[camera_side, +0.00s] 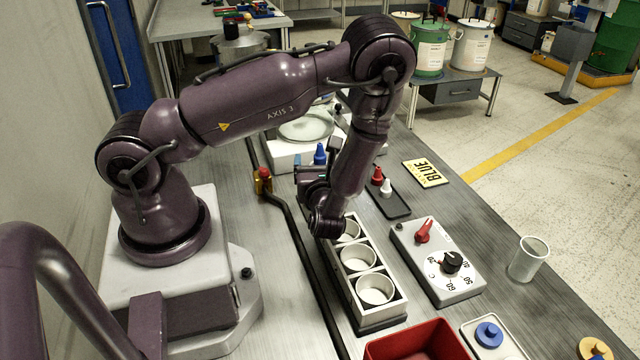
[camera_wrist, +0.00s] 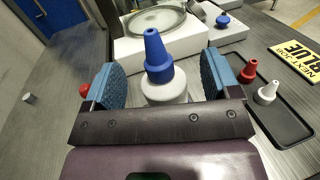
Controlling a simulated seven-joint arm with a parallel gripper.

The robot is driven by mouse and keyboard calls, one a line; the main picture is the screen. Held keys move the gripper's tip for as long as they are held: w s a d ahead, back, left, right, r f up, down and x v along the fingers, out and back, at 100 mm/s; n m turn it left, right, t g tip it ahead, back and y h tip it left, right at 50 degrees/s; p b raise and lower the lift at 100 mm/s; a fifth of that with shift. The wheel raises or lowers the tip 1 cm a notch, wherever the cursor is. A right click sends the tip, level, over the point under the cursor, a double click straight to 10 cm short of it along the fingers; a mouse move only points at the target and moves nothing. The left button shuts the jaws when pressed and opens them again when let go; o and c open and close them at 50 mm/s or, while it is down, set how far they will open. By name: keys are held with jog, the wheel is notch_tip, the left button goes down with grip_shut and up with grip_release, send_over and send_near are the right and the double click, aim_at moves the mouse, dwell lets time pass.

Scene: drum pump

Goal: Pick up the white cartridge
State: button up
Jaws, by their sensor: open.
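A small white cone-shaped cartridge (camera_wrist: 267,93) stands upright on a black tray (camera_wrist: 283,127), right of my gripper in the wrist view. In the side view the white cartridge (camera_side: 386,188) is beside a red cone (camera_side: 377,175). My gripper (camera_wrist: 160,75) is open, its two blue-padded fingers on either side of a white-bodied piece with a blue cone top (camera_wrist: 156,55). The white cartridge is outside the jaws. In the side view my wrist partly hides the gripper.
A white holder with several round cups (camera_side: 375,290) stands below my wrist. Right of it is a dial box with a red lever (camera_side: 439,264). A yellow BLUE sign (camera_side: 425,172) lies beyond the tray. A white scale (camera_wrist: 158,47) stands behind the blue-topped piece.

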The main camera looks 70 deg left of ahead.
jog(key=shift+w+a, duration=0.1)
jog(key=shift+a, duration=0.3)
jog(key=shift+c, duration=0.5)
jog(key=c, duration=1.2)
jog(key=shift+c, duration=0.2)
jog(key=shift+r, duration=0.1)
